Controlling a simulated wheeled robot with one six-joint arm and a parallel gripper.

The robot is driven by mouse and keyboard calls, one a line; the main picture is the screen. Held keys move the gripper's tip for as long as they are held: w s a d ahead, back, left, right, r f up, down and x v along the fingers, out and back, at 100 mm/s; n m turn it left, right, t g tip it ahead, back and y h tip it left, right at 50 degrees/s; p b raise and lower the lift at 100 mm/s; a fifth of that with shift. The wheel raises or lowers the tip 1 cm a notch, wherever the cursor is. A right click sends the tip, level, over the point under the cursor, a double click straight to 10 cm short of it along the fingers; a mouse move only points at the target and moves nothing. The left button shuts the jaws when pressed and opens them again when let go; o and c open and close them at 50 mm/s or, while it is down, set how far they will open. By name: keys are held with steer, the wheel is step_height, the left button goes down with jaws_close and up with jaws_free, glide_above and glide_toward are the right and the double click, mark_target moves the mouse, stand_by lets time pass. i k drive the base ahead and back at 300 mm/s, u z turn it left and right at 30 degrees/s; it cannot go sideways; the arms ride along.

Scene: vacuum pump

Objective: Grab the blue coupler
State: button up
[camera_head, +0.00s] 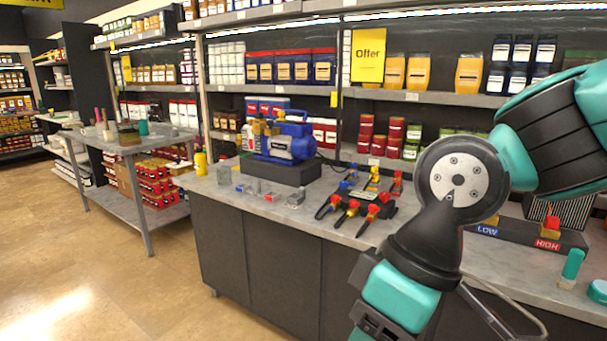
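A group of small couplers with red, yellow and blue parts sits on and around a dark holder (382,212) on the counter, left of my arm. A blue coupler (345,187) shows at the left of the back row, beside yellow and red ones. Several pieces with red or orange ends and dark handles lie along the front. The pieces are small, so their exact shapes are hard to tell. My arm comes in from the right and bends down to the bottom edge, right of the holder. My gripper's fingertips are not in view.
A blue vacuum pump (290,140) stands on a dark block behind and left, with small metal parts before it. A dark rack marked LOW and HIGH (520,238) lies right of my arm. Stocked shelves rise behind. The floor at left is clear.

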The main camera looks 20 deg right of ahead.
mark_target(354, 172)
steer(key=u, duration=0.65)
steer(key=i, duration=2.2)
steer(key=z, duration=0.6)
steer(key=i, duration=0.6)
steer(key=z, duration=1.3)
steer(key=i, duration=0.5)
steer(key=z, duration=0.4)
